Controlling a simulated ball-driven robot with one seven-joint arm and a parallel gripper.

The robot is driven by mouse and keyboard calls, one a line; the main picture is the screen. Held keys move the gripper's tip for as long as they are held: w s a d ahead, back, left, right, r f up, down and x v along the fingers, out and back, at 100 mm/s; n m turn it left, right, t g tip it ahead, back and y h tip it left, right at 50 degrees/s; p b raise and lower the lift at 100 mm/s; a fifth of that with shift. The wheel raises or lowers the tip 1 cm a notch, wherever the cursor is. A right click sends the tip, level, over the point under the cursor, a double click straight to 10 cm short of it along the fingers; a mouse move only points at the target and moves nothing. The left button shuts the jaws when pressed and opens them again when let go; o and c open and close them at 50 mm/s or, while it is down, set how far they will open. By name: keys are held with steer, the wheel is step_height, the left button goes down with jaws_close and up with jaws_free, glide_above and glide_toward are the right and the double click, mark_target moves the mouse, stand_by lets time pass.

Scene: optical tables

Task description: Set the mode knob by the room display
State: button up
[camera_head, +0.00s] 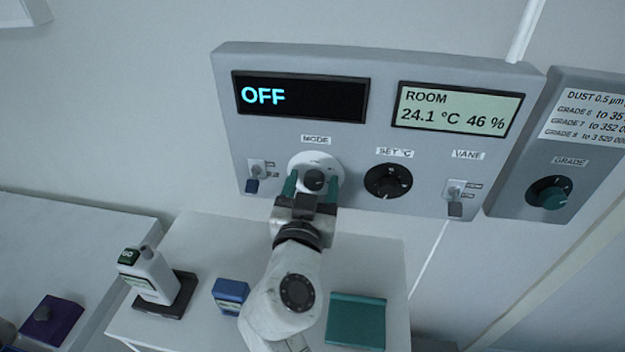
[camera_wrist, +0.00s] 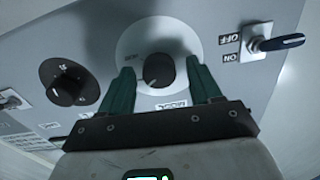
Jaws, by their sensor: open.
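The mode knob (camera_head: 314,181) is a dark round knob on a white dial under the MODE label, on a grey wall panel (camera_head: 360,55). It also shows in the wrist view (camera_wrist: 159,70). My gripper (camera_head: 306,188) has its two green fingers open, one on each side of the knob; I cannot tell if they touch it. It also shows in the wrist view (camera_wrist: 160,88). The room display (camera_head: 456,110) reads ROOM 24.1 °C 46 %. The black mode display (camera_head: 300,97) reads OFF in blue.
A SET °C knob (camera_head: 388,181) is right of the mode knob. A toggle switch (camera_head: 256,176) is to its left, and a VANE switch (camera_head: 455,198) is further right. A second panel has a GRADE knob (camera_head: 549,193). Below, a white table (camera_head: 190,250) holds a blue box (camera_head: 230,295) and a teal box (camera_head: 356,320).

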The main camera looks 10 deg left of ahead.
steer(key=shift+w, duration=0.15)
steer(key=shift+c, duration=0.2)
steer(key=c, duration=1)
steer(key=shift+n, duration=0.4)
steer(key=n+b, duration=0.1)
steer(key=n, duration=0.3)
steer(key=shift+n, duration=0.3)
steer(key=n, duration=0.3)
steer(key=shift+a+n, duration=0.1)
steer(key=shift+n, duration=1.7)
